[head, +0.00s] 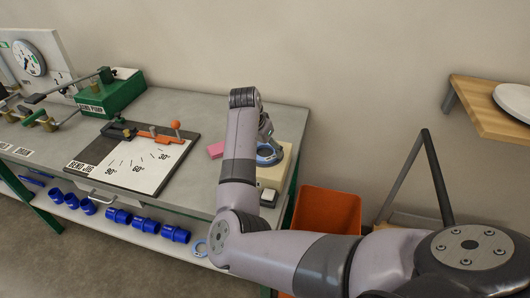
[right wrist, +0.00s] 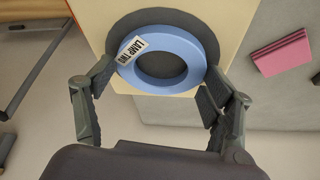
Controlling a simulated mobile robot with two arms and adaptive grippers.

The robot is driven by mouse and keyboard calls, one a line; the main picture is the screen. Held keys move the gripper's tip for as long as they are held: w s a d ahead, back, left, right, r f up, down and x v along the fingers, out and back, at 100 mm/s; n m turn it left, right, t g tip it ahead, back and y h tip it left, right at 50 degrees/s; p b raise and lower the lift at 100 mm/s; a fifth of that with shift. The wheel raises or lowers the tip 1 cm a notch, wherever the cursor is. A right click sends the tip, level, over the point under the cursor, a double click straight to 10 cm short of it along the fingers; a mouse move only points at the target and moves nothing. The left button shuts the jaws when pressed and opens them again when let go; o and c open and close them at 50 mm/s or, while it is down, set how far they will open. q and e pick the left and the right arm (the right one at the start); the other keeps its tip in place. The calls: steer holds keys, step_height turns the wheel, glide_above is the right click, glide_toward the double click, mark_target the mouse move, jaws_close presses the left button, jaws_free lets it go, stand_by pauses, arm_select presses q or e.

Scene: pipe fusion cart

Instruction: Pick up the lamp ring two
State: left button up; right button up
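The lamp ring two (right wrist: 186,73) is a thick blue ring with a white "LAMP TWO" label. It lies flat on a dark round pad (right wrist: 122,30) on a cream block (right wrist: 236,12). In the head view the ring (head: 277,158) shows at the bench's right end, partly hidden by my right arm. My right gripper (right wrist: 158,82) is open, with one finger on each side of the ring's near part. Whether the fingers touch it I cannot tell. In the head view the gripper (head: 267,134) is largely behind my arm. My left gripper is not in view.
A pink block (head: 216,150) lies left of the cream block. A bend jig board (head: 128,165) and a green box (head: 108,97) stand farther left. An orange bin (head: 328,211) stands right of the bench. Blue fittings (head: 118,216) lie on the lower shelf.

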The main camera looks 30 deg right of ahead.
steer(key=c, duration=0.7)
steer(key=shift+r, duration=0.15)
